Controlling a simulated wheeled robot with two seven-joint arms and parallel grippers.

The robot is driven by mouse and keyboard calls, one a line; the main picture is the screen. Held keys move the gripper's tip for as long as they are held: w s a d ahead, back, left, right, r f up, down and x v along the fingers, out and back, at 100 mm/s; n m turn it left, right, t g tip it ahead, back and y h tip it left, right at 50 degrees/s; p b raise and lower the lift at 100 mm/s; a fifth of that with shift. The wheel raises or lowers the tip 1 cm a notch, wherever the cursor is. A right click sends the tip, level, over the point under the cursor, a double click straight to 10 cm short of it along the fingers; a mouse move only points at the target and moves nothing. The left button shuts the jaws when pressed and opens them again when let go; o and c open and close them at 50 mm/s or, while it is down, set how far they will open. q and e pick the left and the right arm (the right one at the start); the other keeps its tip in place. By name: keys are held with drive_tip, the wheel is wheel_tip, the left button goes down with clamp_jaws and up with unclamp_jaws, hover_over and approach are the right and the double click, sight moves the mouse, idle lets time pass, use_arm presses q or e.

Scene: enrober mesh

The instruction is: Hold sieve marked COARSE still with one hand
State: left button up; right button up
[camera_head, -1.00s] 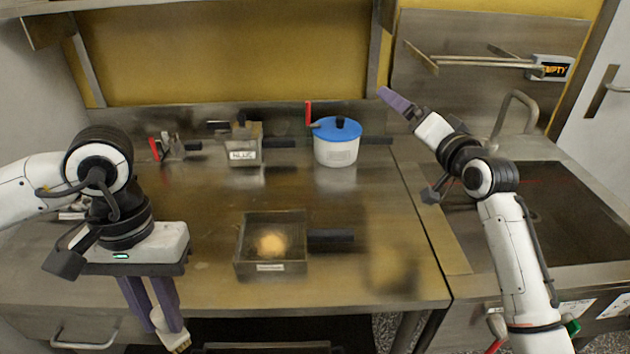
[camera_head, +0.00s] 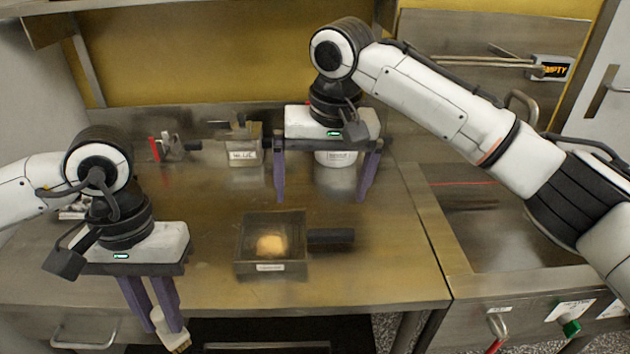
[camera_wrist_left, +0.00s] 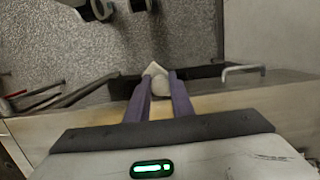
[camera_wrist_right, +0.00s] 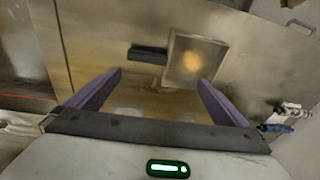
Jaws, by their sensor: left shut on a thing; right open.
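A square metal box-like sieve (camera_head: 242,240) with a dark handle (camera_head: 330,238) to its right sits mid-table; a yellowish lump lies in it. Its front label is too blurred to read, so I cannot confirm COARSE. It also shows in the right wrist view (camera_wrist_right: 172,65). My right gripper (camera_head: 322,198) is open and empty, pointing down, above the table behind the sieve and its handle. My left gripper (camera_head: 158,318) is shut on a pale brush-like tool (camera_head: 165,322), in front of the table's front edge, left of the sieve; the left wrist view shows the tool too (camera_wrist_left: 155,72).
At the back stand a red-handled metal device (camera_head: 170,148), a labelled metal box (camera_head: 243,150) and a white pot (camera_head: 337,160), partly hidden behind my right gripper. The table left of the sieve is clear.

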sight(330, 232)
drive_tip(key=shift+m+h, duration=0.3)
drive_tip(key=shift+h, duration=0.1)
drive_tip(key=f, duration=0.3)
drive_tip(key=d+f, duration=0.1)
drive_tip(key=f, duration=0.3)
drive_tip(key=w+f, duration=0.1)
drive_tip(key=f, duration=0.3)
drive_tip(key=shift+w+d, duration=0.1)
drive_tip(key=shift+d, duration=0.3)
drive_tip(key=shift+c, duration=0.4)
drive_tip(key=c, duration=1.1)
